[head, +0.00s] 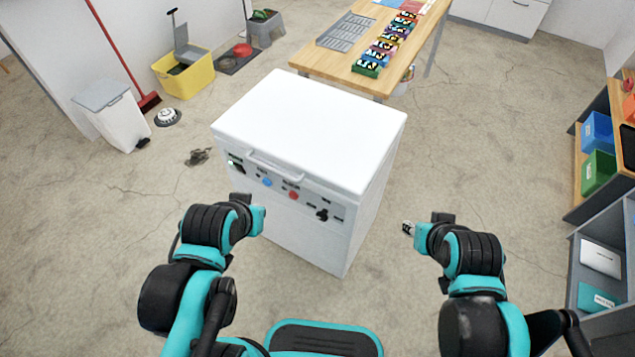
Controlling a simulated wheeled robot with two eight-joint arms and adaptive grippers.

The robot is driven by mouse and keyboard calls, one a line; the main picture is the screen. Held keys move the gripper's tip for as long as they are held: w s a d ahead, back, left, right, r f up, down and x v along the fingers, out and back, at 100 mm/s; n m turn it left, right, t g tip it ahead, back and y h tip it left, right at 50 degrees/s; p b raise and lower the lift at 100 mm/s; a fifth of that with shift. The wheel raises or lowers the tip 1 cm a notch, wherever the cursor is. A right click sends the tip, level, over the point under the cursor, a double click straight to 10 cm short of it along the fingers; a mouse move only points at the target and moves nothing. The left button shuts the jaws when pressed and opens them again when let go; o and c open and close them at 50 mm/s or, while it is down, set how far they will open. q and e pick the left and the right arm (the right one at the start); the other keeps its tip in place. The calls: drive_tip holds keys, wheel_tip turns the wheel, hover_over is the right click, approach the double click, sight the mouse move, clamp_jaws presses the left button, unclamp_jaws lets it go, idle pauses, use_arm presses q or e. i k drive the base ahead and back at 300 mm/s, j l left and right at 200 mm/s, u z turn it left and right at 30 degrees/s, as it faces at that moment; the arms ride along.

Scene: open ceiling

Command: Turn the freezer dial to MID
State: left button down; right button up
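The white chest freezer (308,130) stands in front of me with its lid shut. Its front panel has a black control (237,167) at the left, a blue button (267,182), a red button (293,195) and a black dial (322,214) at the right. The labels are too small to read, so I cannot tell the dial's setting. My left gripper (258,207) is in front of the freezer's left front, below the buttons. My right gripper (410,228) is to the right of the freezer, apart from it. The fingers of both are too small or hidden to judge.
A wooden table (340,66) with a row of coloured packs stands behind the freezer. A white bin (112,114), red broom (148,102) and yellow bucket (186,78) are at the left. Shelves (600,235) stand at the right. The floor between the freezer and shelves is clear.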

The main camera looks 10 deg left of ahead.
sight(323, 216)
drive_tip(key=l+u, duration=0.1)
drive_tip(key=u, duration=0.55)
drive_tip(key=k+l+u, duration=0.1)
drive_tip(key=l+u, duration=0.2)
drive_tip(key=l, duration=0.15)
drive_tip(key=k+l+u, duration=0.1)
drive_tip(key=l+u, duration=0.2)
drive_tip(key=k+l+u, duration=0.3)
drive_tip(key=l, duration=0.2)
drive_tip(key=k+l, duration=0.15)
drive_tip(key=l, duration=0.2)
drive_tip(key=k+l, duration=0.1)
drive_tip(key=l, duration=0.2)
drive_tip(key=k+l+u, duration=0.1)
drive_tip(key=l, duration=0.25)
drive_tip(key=k, duration=0.05)
